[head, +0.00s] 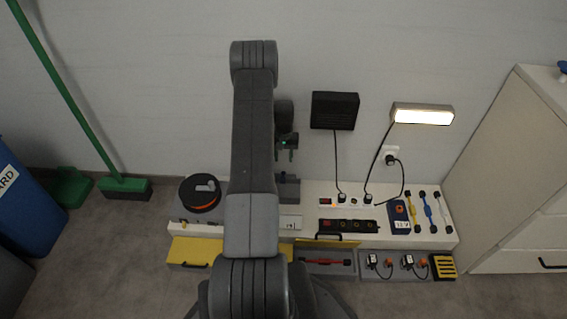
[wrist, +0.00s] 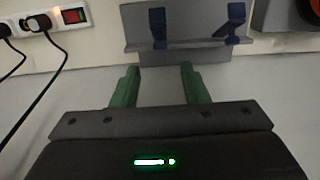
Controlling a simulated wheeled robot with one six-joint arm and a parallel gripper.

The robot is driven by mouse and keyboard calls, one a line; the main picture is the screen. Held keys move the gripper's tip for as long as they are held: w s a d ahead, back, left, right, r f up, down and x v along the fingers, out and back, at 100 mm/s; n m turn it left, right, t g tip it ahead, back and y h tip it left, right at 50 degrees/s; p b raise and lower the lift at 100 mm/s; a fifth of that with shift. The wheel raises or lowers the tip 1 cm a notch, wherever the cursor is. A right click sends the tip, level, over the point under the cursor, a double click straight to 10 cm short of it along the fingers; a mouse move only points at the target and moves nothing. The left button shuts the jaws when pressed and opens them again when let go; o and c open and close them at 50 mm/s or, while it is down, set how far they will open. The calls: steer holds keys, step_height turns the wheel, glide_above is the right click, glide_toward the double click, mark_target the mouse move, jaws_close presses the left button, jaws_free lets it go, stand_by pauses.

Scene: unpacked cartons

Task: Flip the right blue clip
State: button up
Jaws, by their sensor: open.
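Two blue clips sit on a grey bracket (wrist: 188,27) in the wrist view. The left-hand clip (wrist: 157,27) stands upright; the right-hand clip (wrist: 235,22) is tilted, with a piece slanting to the left at its foot. In the head view the grey bracket (head: 289,190) shows partly beside my arm, and the clips cannot be made out there. My gripper (wrist: 160,82) has two green fingers, spread apart with nothing between them. They point at the bracket and appear clear of both clips. In the head view my gripper (head: 286,155) is above the bracket.
A white power strip (wrist: 76,14) with black plugs and a red switch lies left of the bracket in the wrist view. A black round reel (head: 200,193) stands on the white shelf (head: 445,240). A lit lamp (head: 422,114) and black box (head: 334,110) are on the wall.

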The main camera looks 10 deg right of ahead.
mark_target(283, 179)
step_height(283, 179, up, 6)
steer(key=p, duration=0.1)
steer(key=shift+r, duration=0.25)
steer(key=shift+w+f, duration=0.1)
steer(key=f+b, duration=0.1)
steer(key=f, duration=0.3)
steer(key=f+b, duration=0.1)
steer(key=f, duration=0.4)
steer(key=f+b, duration=0.2)
steer(key=f, duration=0.2)
steer(key=shift+s+f, duration=0.25)
steer(key=shift+f, duration=0.15)
steer(key=shift+a+r, duration=0.1)
steer(key=shift+r, duration=0.1)
